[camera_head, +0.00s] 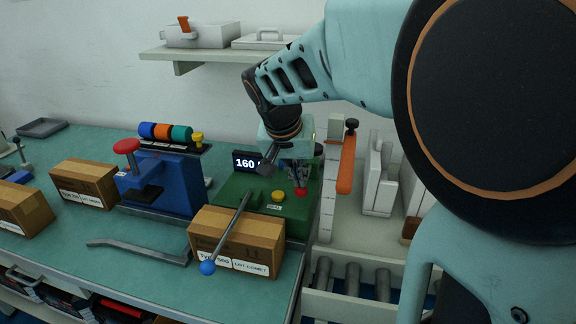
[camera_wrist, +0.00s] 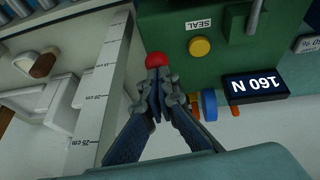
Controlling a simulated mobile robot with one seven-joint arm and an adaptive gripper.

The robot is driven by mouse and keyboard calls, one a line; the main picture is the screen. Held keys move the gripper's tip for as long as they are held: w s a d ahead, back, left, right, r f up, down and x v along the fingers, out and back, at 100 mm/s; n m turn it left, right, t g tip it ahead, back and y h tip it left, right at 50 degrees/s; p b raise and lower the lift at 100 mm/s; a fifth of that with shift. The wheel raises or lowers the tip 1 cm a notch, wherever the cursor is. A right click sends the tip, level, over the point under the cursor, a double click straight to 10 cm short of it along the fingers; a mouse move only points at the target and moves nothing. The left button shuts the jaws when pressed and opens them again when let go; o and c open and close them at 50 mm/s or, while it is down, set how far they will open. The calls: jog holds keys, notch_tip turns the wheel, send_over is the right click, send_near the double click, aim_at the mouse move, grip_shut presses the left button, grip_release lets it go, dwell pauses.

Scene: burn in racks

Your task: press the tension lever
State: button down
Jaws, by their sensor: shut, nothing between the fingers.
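A green strapping machine (camera_head: 262,205) stands at the right end of the bench, with a display (camera_head: 247,162) reading 160 N and a yellow SEAL button (camera_head: 278,196). A red knob (camera_head: 301,192) is at its right side; it also shows in the wrist view (camera_wrist: 157,60). A long grey lever with a blue ball (camera_head: 208,267) reaches forward over a carton. No label shows which is the tension lever. My gripper (camera_head: 299,180) is shut and empty, its fingertips (camera_wrist: 157,82) right at the red knob, seemingly touching it. The red knob's stem is hidden.
A carton (camera_head: 237,239) stands in front of the machine. A blue press (camera_head: 164,182) with a red knob and more cartons (camera_head: 85,183) stand to the left. An orange-handled lever (camera_head: 346,164) and a roller conveyor (camera_head: 352,279) lie right.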

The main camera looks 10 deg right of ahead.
jog(key=shift+s+a+f+b, duration=0.15)
jog(key=shift+f+b, duration=0.15)
jog(key=shift+f, duration=0.3)
jog(key=shift+s+d+f+b, duration=0.15)
jog(key=shift+f+b, duration=0.1)
jog(key=shift+f, duration=0.35)
jog(key=shift+a, duration=0.15)
